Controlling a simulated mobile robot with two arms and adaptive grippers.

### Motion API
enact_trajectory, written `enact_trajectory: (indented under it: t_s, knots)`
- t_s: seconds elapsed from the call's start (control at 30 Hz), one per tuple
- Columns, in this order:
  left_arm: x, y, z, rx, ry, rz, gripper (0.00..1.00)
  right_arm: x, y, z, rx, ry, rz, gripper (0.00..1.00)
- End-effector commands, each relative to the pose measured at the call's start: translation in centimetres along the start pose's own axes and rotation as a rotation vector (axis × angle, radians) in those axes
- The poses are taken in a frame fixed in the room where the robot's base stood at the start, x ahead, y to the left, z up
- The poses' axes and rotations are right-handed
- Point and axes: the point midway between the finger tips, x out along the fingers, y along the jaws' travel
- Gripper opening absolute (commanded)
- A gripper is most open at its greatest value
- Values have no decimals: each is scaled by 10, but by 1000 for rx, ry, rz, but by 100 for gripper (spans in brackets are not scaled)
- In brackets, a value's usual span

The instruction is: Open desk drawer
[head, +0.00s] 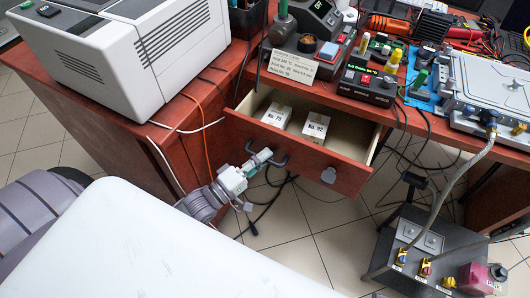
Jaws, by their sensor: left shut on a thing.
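The desk drawer (348,177) is pulled out from under the red-brown desk (244,73), and its pale inside shows. Two white boxes, marked No. 75 (277,115) and No. 92 (315,126), stand in it. A dark bar handle (283,162) is at the left of the drawer front, and a round grey knob (328,175) is to its right. My left gripper (262,157) is shut on the handle, coming from the lower left. The exact finger contact is small in the picture. My right gripper is not in view.
A large white-grey machine (110,60) stands on the desk's left part. Soldering gear and small devices (370,80) crowd the desktop behind the drawer. A grey box with coloured knobs (425,250) stands at lower right. Cables hang beside and below the drawer. Tiled floor (320,235) shows in front.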

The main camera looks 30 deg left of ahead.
Motion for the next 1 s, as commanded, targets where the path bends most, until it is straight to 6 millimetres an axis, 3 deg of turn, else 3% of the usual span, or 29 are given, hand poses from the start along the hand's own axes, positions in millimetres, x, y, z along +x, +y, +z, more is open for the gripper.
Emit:
enact_trajectory:
  t_s: [0.27, 0.3, 0.33, 0.67, 0.83, 1.0]
  knots:
    - [0, -1, 0, 0, 1, -2, 0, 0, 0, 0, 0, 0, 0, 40]
    - [0, -1, 0, 0, 1, -2, 20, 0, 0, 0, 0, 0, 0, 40]
    - [0, -1, 0, 0, 1, -2, 26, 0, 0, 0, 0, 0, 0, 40]
    - [-2, -1, 0, 0, 0, -1, 26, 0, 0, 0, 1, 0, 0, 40]
    - [-22, -2, 0, 0, -1, -6, 26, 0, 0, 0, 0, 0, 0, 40]
    - [-59, -2, 0, 0, -1, -7, 26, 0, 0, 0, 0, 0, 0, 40]
